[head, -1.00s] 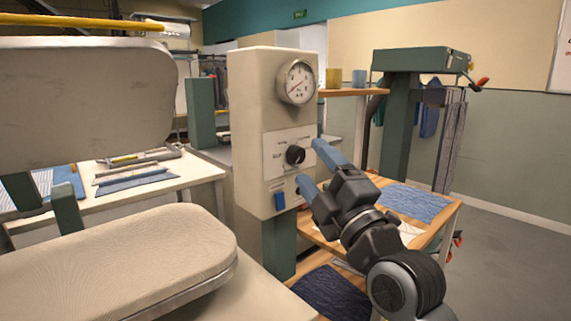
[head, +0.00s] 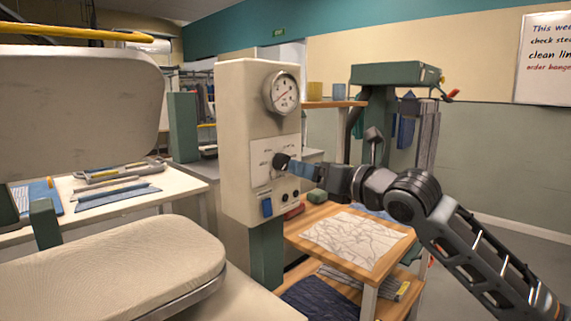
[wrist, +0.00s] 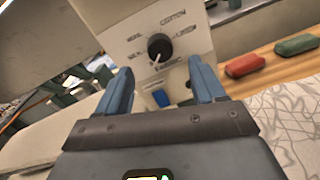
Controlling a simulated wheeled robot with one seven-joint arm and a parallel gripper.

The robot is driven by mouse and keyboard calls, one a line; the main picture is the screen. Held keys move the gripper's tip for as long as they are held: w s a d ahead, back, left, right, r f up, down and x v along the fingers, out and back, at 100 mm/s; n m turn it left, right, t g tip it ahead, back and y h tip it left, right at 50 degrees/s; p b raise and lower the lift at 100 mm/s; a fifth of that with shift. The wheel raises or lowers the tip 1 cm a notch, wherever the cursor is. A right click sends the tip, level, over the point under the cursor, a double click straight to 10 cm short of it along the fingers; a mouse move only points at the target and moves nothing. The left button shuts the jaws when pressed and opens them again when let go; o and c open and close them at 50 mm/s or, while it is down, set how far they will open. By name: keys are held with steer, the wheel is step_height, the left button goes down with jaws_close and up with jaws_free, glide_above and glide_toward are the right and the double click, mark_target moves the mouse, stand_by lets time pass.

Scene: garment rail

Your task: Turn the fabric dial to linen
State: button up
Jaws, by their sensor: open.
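The fabric dial (head: 281,161) is a round black knob on a white label plate of the cream control box (head: 237,180). In the wrist view the dial (wrist: 160,47) sits ahead, between my two blue fingers. Around it are printed words; one at the upper right reads like "linen" and one at the top like "cotton". A white mark on the knob points down and slightly left. My gripper (wrist: 164,90) is open, its fingers apart on either side of the dial's line. In the head view my gripper (head: 300,170) is right in front of the dial; contact cannot be told.
A pressure gauge (head: 282,93) is above the dial and a blue switch (head: 266,207) below it. The padded press board (head: 120,262) lies at the left. A wooden shelf table (head: 330,258) with patterned cloth stands at the right, with red and green items (wrist: 245,65) on it.

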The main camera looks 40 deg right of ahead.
mark_target(286, 163)
steer(key=shift+w+p, duration=1.05)
steer(key=shift+w, duration=2.35)
steer(key=shift+c, duration=0.4)
steer(key=c, duration=1)
